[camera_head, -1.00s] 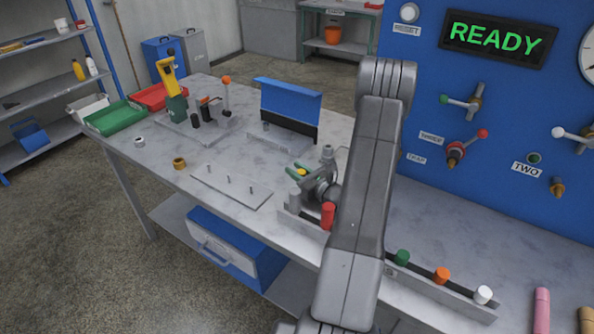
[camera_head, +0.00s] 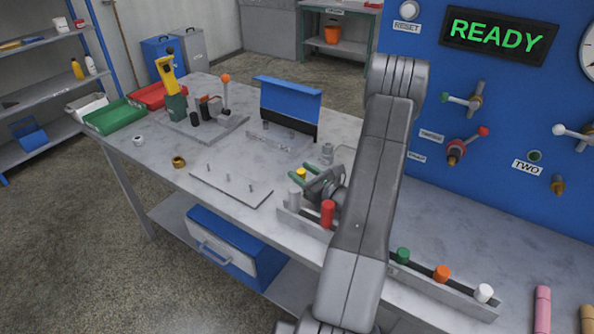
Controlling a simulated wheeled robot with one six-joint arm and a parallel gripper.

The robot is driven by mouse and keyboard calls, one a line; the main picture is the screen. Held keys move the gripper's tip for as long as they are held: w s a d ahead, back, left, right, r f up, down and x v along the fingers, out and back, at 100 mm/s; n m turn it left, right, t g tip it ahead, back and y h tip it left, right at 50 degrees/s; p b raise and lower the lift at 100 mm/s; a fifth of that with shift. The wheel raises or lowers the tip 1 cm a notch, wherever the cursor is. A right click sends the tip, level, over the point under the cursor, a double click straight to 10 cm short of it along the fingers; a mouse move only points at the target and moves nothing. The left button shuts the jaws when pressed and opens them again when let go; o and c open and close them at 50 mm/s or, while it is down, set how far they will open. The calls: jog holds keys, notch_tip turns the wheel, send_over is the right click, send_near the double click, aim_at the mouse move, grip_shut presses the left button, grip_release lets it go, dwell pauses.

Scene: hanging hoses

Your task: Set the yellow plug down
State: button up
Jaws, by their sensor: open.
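The yellow plug (camera_head: 300,174) is a small yellow cylinder near the middle of the bench, behind the plug rack. My gripper (camera_head: 302,173), with green fingers, is low over the bench. Its fingers are open, one on each side of the plug. The fingers and gripper body partly hide the plug. I cannot tell whether a finger touches it, or see its foot on the bench.
Just in front, a long rack (camera_head: 420,283) holds a grey plug (camera_head: 295,198), a red plug (camera_head: 327,213) and several others. A plate with pegs (camera_head: 230,187) lies left of my gripper. A blue-topped panel (camera_head: 288,103) stands behind. Bare bench lies between them.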

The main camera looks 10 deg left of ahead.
aim_at(305, 174)
jog(key=v, duration=0.4)
jog(key=shift+s+d+b, duration=0.25)
jog(key=shift+d+b, duration=0.1)
dwell(1.2)
